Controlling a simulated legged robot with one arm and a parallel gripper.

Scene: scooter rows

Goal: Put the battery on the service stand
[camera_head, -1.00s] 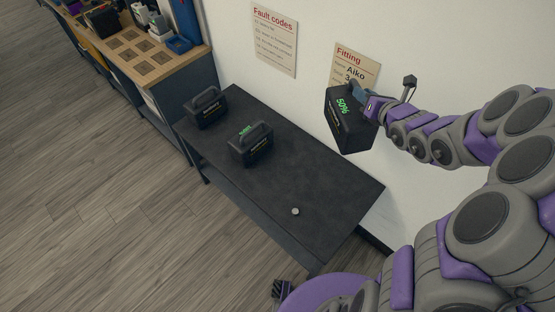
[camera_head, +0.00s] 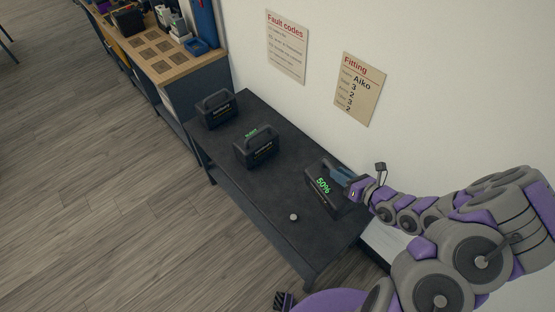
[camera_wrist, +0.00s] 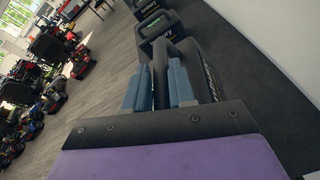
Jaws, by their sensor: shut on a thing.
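A black battery (camera_head: 320,186) with a green "50%" on its face is held by its top handle in my gripper (camera_head: 343,176). It is at the right end of the dark stand (camera_head: 262,198), at or just above its top; I cannot tell whether it touches. In the wrist view, my gripper's blue-grey fingers (camera_wrist: 158,88) are shut around the battery's handle (camera_wrist: 186,62). Two other black batteries stand upright on the same top, one in the middle (camera_head: 257,148) and one at the far left end (camera_head: 217,109).
A small round pale object (camera_head: 293,217) lies on the top near the front edge. A wooden workbench (camera_head: 165,62) with tools stands beyond the left end. The wall behind carries a "Fault codes" sheet (camera_head: 287,47) and a "Fitting" sheet (camera_head: 358,88). The wrist view shows several scooters (camera_wrist: 50,75).

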